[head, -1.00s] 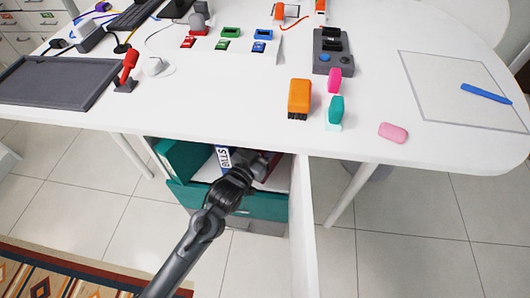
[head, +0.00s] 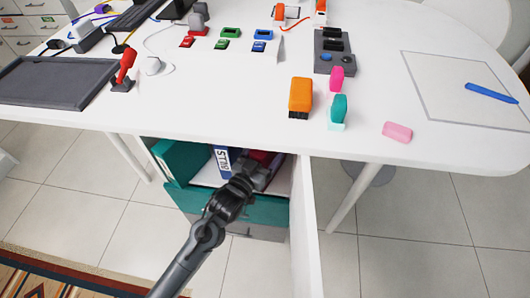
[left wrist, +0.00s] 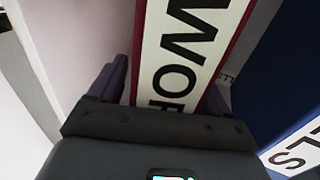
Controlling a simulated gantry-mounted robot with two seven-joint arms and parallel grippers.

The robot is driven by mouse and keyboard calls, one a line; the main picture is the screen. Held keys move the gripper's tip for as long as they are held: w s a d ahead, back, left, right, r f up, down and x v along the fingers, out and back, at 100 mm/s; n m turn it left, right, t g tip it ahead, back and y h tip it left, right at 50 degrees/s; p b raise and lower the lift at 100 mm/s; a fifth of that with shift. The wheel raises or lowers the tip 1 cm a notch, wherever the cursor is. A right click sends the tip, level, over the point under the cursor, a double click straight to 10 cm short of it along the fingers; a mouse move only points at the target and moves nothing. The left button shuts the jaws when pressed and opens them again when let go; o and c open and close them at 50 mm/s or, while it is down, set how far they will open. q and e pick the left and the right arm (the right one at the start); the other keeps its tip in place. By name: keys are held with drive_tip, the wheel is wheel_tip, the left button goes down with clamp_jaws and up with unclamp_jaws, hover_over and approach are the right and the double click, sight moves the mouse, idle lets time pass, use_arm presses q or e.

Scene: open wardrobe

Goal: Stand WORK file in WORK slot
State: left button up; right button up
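The WORK file has a white spine with black letters and a dark red edge (left wrist: 187,45); it fills the middle of the left wrist view. In the head view a dark red bit of it (head: 276,160) shows in the open compartment below the desk. My left gripper (head: 262,168) is at that compartment. In the left wrist view its dark fingers (left wrist: 162,90) lie on both sides of the WORK spine; whether they press on it I cannot tell. The WORK slot cannot be made out. My right gripper is not in view.
A blue file with a white label (head: 222,160) stands left of the gripper; it also shows in the left wrist view (left wrist: 285,65). A white door or panel (head: 306,220) stands right of the arm. The desk top (head: 220,100) lies above the compartment.

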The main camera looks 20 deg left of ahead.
use_arm(q)
drive_tip(key=shift+r, duration=0.1)
drive_tip(key=shift+r, duration=0.1)
drive_tip(key=shift+s, duration=0.35)
drive_tip(key=s+a+f+g+y+p, duration=0.1)
drive_tip(key=s+a+f+g, duration=0.1)
drive_tip(key=s, duration=0.8)
drive_tip(key=s+a+f+g+y+p, duration=0.1)
drive_tip(key=s+f+g+p, duration=0.1)
drive_tip(key=s+f+g, duration=0.2)
drive_tip(key=s+a+f+g+y+p, duration=0.1)
drive_tip(key=s+g, duration=0.7)
drive_tip(key=s, duration=0.9)
wheel_tip(320, 180, down, 2)
drive_tip(key=shift+a, duration=0.8)
drive_tip(key=shift+r+p, duration=0.1)
drive_tip(key=shift+p, duration=0.2)
